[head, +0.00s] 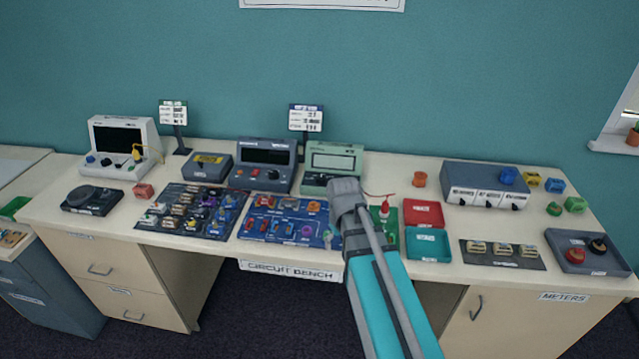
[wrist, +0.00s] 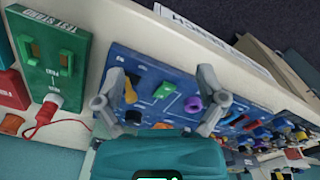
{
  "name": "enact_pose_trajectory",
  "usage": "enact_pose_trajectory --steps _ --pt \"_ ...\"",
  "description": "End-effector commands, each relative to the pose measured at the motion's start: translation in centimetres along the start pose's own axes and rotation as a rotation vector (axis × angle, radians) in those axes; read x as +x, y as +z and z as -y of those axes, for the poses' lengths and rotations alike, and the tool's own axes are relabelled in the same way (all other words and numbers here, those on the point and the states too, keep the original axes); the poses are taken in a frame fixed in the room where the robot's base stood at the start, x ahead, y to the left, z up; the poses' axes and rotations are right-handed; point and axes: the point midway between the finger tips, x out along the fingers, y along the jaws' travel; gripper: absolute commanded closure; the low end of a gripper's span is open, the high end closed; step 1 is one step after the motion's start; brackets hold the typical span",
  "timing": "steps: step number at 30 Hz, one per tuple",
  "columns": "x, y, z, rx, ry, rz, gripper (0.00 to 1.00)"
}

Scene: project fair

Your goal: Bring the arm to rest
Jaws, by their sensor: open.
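My arm reaches up over the circuit bench from the bottom of the head view, with a teal link and a grey wrist end. My gripper is hidden behind the wrist there. In the wrist view my gripper (wrist: 160,74) is open, its two grey fingers spread apart with nothing between them held. Behind the fingers lies the blue circuit board (wrist: 142,70), which also shows in the head view (head: 275,236) left of my wrist. I cannot tell how high the fingers are above it.
A green test stand (wrist: 52,58) with a red plug lies beside the board. A red tray (head: 423,213) and teal tray (head: 428,244) sit right of my arm. Behind stand a green meter (head: 335,160) and a dark instrument (head: 263,165). Clear bench top (head: 500,225) lies farther right.

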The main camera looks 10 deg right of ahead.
Motion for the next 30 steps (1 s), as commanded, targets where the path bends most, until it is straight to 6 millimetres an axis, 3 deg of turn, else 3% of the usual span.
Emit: enact_pose_trajectory --steps 6,9,30 --pt "-0.1 5.2 1.1 0.142 -0.006 0.007 0.1" --pt "-0.1 6.5 1.4 0.194 -0.008 0.01 0.1" --pt "-0.1 6.6 1.4 0.212 -0.009 0.01 0.1"
